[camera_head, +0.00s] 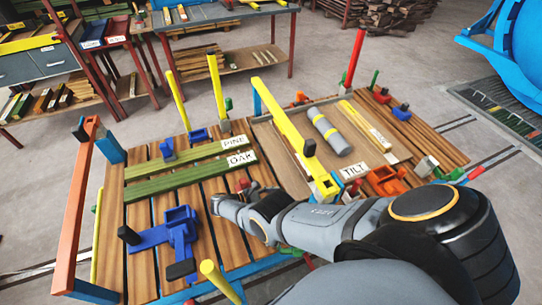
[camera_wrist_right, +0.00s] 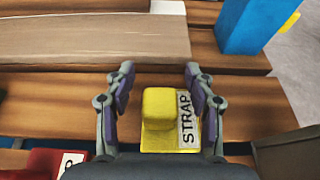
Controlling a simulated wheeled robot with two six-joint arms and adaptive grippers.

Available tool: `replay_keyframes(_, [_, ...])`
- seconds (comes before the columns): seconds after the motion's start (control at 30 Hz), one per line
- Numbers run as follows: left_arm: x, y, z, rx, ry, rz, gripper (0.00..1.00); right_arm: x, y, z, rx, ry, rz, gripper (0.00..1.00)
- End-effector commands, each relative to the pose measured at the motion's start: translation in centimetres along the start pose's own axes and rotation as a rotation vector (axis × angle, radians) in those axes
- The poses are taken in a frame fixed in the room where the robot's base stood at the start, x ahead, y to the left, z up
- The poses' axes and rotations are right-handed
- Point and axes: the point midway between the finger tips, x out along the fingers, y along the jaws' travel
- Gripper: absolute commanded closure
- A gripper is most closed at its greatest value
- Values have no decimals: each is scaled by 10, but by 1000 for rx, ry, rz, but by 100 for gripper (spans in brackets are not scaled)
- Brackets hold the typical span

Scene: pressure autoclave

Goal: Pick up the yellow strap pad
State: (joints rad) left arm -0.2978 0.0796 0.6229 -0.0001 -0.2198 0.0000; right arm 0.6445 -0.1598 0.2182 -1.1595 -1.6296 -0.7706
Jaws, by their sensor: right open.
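The yellow strap pad (camera_wrist_right: 157,112) is a small block on a flat base with a white label reading STRAP on its right side. In the right wrist view it rests on brown wooden slats. My right gripper (camera_wrist_right: 160,75) is open, with one finger on each side of the pad and visible gaps to both. The pad's lower edge meets the gripper body in the picture. In the head view I cannot make out the pad; my right arm covers part of the bench. My left gripper is not in view.
In the right wrist view, a blue post (camera_wrist_right: 245,25) stands upper right and a red labelled block (camera_wrist_right: 45,163) lower left. In the head view, green boards (camera_head: 185,183), a blue clamp (camera_head: 178,235), a grey cylinder (camera_head: 330,135) and a yellow bar (camera_head: 280,112) occupy the bench.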

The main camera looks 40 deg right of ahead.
Motion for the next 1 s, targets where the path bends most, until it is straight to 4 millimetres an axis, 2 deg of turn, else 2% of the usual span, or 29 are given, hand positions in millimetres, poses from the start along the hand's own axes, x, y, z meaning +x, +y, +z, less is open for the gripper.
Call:
replay_keyframes(0.17, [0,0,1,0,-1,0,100,0,0,0,0,1,1,47])
replay_keyframes(0.57, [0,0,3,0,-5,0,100,-1,0,0,0,1,1,100])
replay_keyframes(1.0, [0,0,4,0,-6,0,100,-1,0,0,0,1,1,100])
